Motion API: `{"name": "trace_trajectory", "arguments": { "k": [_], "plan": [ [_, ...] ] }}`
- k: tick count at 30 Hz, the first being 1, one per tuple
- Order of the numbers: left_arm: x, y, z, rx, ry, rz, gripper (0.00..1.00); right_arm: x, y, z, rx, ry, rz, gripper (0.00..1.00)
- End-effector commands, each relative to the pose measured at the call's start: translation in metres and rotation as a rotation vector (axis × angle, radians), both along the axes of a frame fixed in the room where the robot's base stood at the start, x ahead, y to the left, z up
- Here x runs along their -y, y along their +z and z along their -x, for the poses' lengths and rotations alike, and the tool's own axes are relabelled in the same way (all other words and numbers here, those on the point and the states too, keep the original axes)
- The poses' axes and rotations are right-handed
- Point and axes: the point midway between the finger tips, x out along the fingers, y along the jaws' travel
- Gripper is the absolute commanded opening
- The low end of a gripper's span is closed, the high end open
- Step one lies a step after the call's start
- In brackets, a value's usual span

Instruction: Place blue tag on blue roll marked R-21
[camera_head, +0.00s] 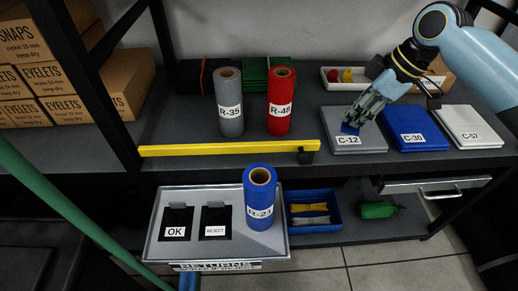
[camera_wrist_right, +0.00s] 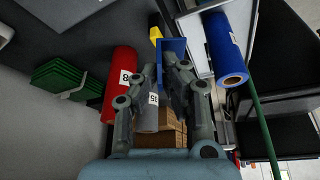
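The blue roll marked R-21 (camera_head: 258,212) stands upright at the right end of the grey returns tray (camera_head: 160,240); its brown core faces up. It also shows in the wrist view (camera_wrist_right: 222,45). My right gripper (camera_head: 358,116) is above the grey C-12 case, to the right of and behind the blue roll, apart from it. Its fingers are closed on a small flat blue tag (camera_head: 350,129), which also shows at the fingertips in the wrist view (camera_wrist_right: 173,49). My left gripper is in neither view.
Grey roll R-35 (camera_head: 228,103) and red roll R-48 (camera_head: 281,101) stand on the shelf behind a yellow bar (camera_head: 225,149). Cases C-12 (camera_head: 352,145), C-30 (camera_head: 412,140) and C-57 (camera_head: 470,140) lie to the right. A blue bin (camera_head: 335,213) sits beside the tray.

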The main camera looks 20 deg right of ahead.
Motion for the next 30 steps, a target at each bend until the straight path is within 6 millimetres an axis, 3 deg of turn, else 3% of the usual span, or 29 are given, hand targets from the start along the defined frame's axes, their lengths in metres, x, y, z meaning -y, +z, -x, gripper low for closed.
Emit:
{"name": "trace_trajectory", "arguments": {
  "k": [1,3,6,11,14,24,30],
  "plan": [
    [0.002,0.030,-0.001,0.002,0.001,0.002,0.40,-0.026,0.027,-0.006,0.004,0.003,-0.012,0.00],
    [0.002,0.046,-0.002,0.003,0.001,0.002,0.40,-0.051,0.041,-0.011,0.000,0.004,-0.011,0.00],
    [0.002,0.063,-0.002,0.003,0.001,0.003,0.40,-0.079,0.056,-0.016,-0.008,0.005,-0.008,0.00],
    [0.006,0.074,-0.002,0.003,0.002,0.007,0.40,-0.104,0.066,-0.019,-0.015,0.004,-0.004,0.00],
    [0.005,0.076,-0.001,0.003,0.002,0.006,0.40,-0.118,0.059,-0.015,-0.019,0.003,-0.006,0.00],
    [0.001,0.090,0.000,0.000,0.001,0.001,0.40,-0.192,0.011,0.011,-0.020,0.003,-0.006,0.00],
    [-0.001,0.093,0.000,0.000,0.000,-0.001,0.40,-0.213,-0.004,0.018,-0.017,0.004,-0.002,0.00]
  ]
}}
